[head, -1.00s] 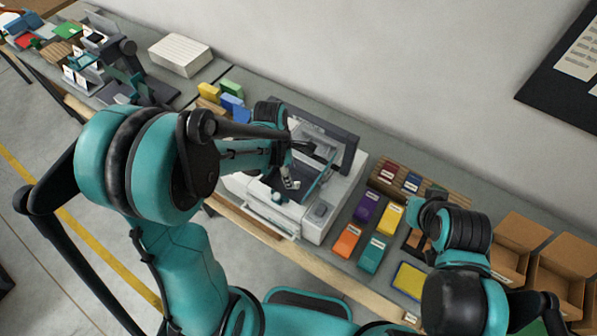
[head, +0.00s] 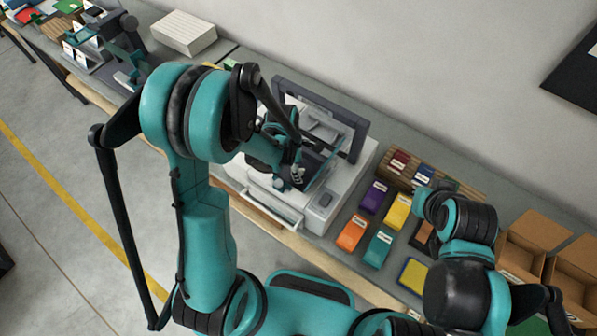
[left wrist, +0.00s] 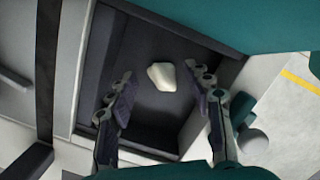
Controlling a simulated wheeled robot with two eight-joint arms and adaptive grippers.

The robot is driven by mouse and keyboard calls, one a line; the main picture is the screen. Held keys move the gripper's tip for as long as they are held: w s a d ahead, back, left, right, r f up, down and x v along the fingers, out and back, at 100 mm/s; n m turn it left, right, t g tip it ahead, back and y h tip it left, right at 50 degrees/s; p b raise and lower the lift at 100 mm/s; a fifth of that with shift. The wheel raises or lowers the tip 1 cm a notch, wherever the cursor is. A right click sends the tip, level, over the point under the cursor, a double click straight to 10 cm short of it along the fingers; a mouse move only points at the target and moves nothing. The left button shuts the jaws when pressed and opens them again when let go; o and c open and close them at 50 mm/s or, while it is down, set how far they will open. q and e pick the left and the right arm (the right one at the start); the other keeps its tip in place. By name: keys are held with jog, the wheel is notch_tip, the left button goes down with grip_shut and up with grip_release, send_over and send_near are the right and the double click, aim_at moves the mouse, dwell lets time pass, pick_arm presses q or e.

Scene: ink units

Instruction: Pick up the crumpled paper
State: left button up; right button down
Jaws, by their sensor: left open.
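The crumpled paper (left wrist: 162,76) is a small white lump in the left wrist view. It lies on the dark floor of a recess in the open printer. My left gripper (left wrist: 165,88) is open, with one finger on each side of the paper in the picture and no visible contact. In the head view my left gripper (head: 297,173) reaches into the white printer (head: 325,205), whose lid is raised. The paper cannot be made out there. My right arm is folded at the right; its gripper fingers are not visible.
Purple (head: 374,196), yellow (head: 398,211), orange (head: 352,232) and teal (head: 378,247) ink boxes stand right of the printer. Open cardboard boxes (head: 535,232) are farther right. A paper stack (head: 184,33) is at the back left.

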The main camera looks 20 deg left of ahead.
pick_arm(q)
jog(key=shift+s+d+f, duration=0.1)
jog(key=shift+f, duration=0.3)
jog(key=c, duration=0.8)
jog(key=shift+c, duration=0.2)
jog(key=shift+r, duration=0.15)
